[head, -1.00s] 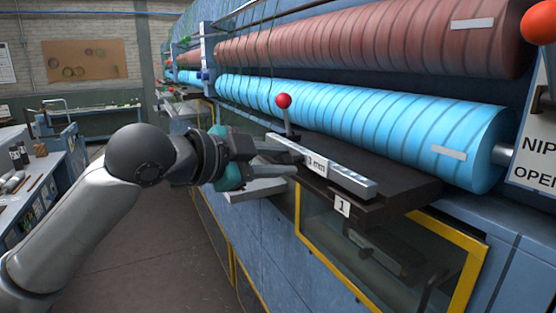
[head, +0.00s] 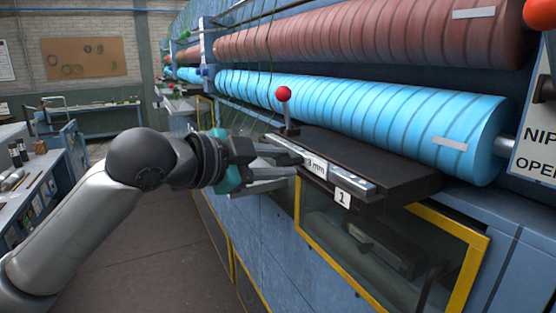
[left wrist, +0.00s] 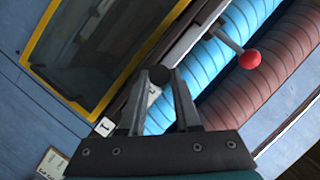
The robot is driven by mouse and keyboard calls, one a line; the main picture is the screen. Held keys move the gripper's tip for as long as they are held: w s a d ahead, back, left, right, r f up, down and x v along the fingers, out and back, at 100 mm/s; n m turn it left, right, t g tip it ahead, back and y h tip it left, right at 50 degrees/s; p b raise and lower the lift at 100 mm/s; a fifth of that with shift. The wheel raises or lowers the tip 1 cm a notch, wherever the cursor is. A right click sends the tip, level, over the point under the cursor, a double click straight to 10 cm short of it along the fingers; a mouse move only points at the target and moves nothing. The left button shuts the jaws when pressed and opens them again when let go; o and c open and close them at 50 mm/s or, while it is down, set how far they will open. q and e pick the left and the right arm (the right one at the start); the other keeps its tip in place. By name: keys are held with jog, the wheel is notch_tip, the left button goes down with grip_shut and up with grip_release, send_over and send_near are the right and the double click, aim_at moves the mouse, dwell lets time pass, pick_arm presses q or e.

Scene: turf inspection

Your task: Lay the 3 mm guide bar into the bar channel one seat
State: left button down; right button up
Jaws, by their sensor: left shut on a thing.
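The 3 mm guide bar (head: 350,182) is a grey metal bar with a white "3 mm" label. It lies low along the front edge of the dark bed (head: 405,180), above the plate marked 1 (head: 343,198), in line with the channel there. I cannot tell whether it rests fully on the channel floor. My left gripper (head: 297,164) is shut on the bar near its label, coming from the left. In the left wrist view both fingers (left wrist: 160,82) reach to the bar, and its label shows between them. My right gripper is not in view.
A lever with a red knob (head: 283,94) stands at the bed's back left corner. A blue banded roller (head: 350,115) runs just behind the bed, with a red-brown roller (head: 370,40) above. A yellow-framed window (head: 390,255) is below. The floor at left is clear.

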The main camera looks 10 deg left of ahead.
pick_arm(q)
jog(key=shift+f, duration=0.15)
jog(key=c, duration=0.5)
grip_release()
jog(key=shift+f, duration=0.1)
jog(key=shift+b+v, duration=2.25)
jog(key=shift+v, duration=5.45)
jog(key=shift+d, duration=0.1)
